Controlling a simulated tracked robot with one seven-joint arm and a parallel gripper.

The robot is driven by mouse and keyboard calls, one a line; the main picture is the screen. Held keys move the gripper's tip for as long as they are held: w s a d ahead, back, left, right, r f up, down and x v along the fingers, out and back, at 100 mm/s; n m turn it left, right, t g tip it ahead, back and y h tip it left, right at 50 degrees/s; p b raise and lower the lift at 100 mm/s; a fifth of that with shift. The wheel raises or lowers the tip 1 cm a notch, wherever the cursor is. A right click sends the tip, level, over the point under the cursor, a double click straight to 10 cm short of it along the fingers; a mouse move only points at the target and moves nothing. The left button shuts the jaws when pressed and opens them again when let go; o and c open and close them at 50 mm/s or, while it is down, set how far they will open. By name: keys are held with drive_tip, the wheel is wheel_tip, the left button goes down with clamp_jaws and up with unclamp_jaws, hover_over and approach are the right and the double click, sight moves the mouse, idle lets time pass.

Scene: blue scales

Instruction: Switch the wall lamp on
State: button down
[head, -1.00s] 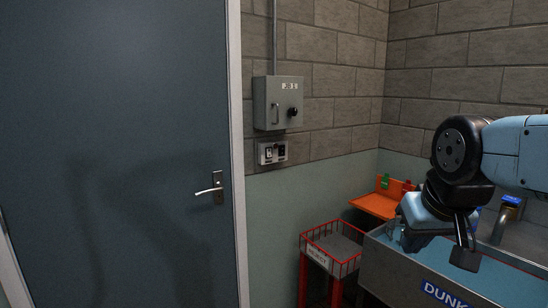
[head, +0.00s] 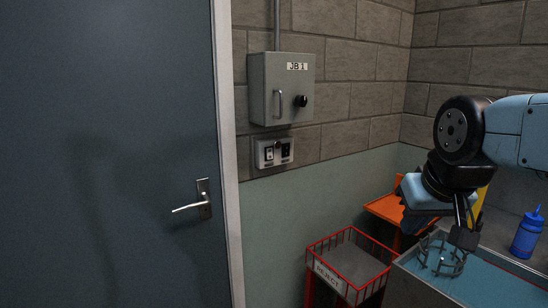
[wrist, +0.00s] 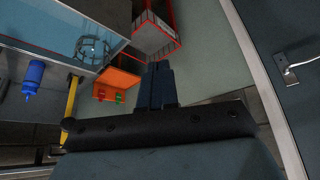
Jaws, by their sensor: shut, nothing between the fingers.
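A light switch plate (head: 274,152) with two dark rocker switches is on the wall just below the grey JB1 box (head: 282,88), right of the door frame. No wall lamp shows in these views. My gripper (head: 463,232) is at the right of the head view, pointing down, well apart from the switch plate and in front of the sink. In the wrist view its fingers (wrist: 156,86) are together with nothing between them. The switch plate is not in the wrist view.
A dark door with a lever handle (head: 194,205) fills the left. A red wire REJECT basket (head: 350,262), an orange shelf (head: 384,208) and a sink with blue water (head: 500,284) stand at lower right. The wall before the switches is clear.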

drive_tip(key=shift+w+d, duration=0.1)
drive_tip(key=w+a+n+t, duration=0.1)
drive_tip(key=w+n+t, duration=0.3)
drive_tip(key=w, duration=0.7)
drive_tip(key=w+a+n+t, duration=0.1)
drive_tip(key=w+a+n, duration=0.1)
drive_tip(key=w+n, duration=0.65)
drive_tip(key=w+a+f+n+t+y, duration=0.3)
drive_tip(key=w+a+n+y, duration=0.6)
drive_tip(key=w+a+n, duration=0.3)
drive_tip(key=x, duration=0.2)
drive_tip(key=shift+w+a, duration=0.2)
drive_tip(key=shift+w, duration=0.15)
drive_tip(key=shift+f, duration=0.1)
